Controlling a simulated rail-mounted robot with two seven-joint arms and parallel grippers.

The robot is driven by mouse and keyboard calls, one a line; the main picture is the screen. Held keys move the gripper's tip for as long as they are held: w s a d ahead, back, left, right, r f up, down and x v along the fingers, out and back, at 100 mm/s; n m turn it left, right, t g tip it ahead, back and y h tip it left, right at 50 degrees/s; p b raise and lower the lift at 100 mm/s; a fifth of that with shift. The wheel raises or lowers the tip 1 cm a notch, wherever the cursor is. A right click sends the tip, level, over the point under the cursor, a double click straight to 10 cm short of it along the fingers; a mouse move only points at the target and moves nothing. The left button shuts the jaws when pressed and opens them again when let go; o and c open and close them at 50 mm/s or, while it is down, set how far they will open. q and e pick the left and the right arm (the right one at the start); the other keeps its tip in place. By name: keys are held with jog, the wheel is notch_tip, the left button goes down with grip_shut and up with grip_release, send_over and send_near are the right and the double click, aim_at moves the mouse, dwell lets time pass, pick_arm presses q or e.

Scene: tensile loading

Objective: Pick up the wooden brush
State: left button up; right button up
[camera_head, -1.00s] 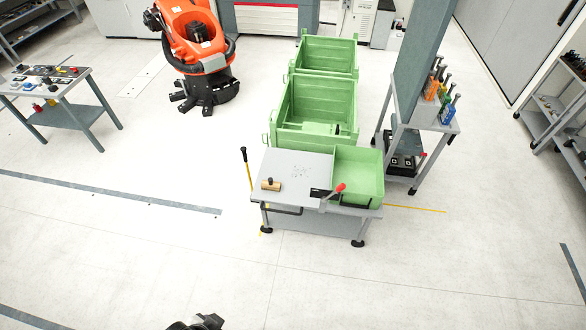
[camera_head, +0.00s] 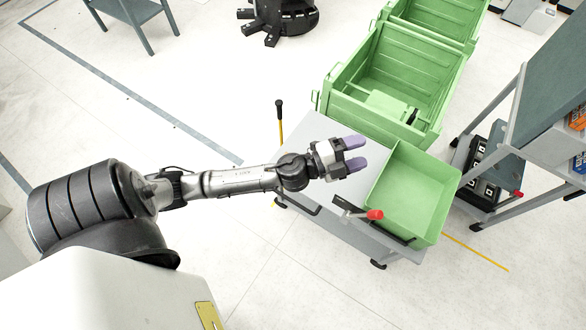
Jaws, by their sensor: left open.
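The wooden brush does not show now; the part of the grey table (camera_head: 318,203) where it lay in the earlier view is covered by my left arm and hand. My left gripper (camera_head: 356,153) is above the table, its two purple fingertips apart and pointing right, toward the green tray. Nothing shows between the fingers. My right gripper is not in view.
A green tray (camera_head: 446,205) sits at the table's right side, with a red-handled lever (camera_head: 374,214) at its front. Large green bins (camera_head: 440,95) stand behind. A yellow-and-black upright rod (camera_head: 279,120) is at the table's left. A grey rack (camera_head: 510,140) stands at right.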

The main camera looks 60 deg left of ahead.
pick_arm(q)
jog(key=w+a+f+m+g+h+b, duration=0.1)
jog(key=w+f+m+g+h+b, duration=0.15)
jog(key=f+m+g+b, duration=0.65)
jog(key=w+a+f+m+g+h+b, duration=0.15)
jog(key=f+m+h+b, duration=0.25)
jog(key=f+m+b, duration=0.55)
jog(key=s+a+f+g+y+b, duration=0.1)
jog(key=a+f+g+y+b, duration=0.25)
jog(key=a+f, duration=0.4)
jog(key=s+a+f+n+g+y+b, duration=0.1)
jog(key=s+a+f+g+y+b, duration=0.2)
jog(key=a, duration=0.8)
jog(key=a+f+g+y+b, duration=0.2)
jog(key=a+f+y+b, duration=0.3)
jog(key=a, duration=0.4)
notch_tip(320, 180, down, 10)
jog(key=shift+d+r+b, duration=0.15)
jog(key=shift+r+b, duration=0.1)
jog(key=shift+b, duration=0.65)
notch_tip(320, 180, down, 5)
jog(key=b, duration=0.3)
jog(key=shift+s+d, duration=0.1)
jog(key=shift+d, duration=0.05)
jog(key=shift+r, duration=0.1)
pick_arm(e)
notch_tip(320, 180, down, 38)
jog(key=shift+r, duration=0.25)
pick_arm(q)
jog(key=shift+c, duration=0.4)
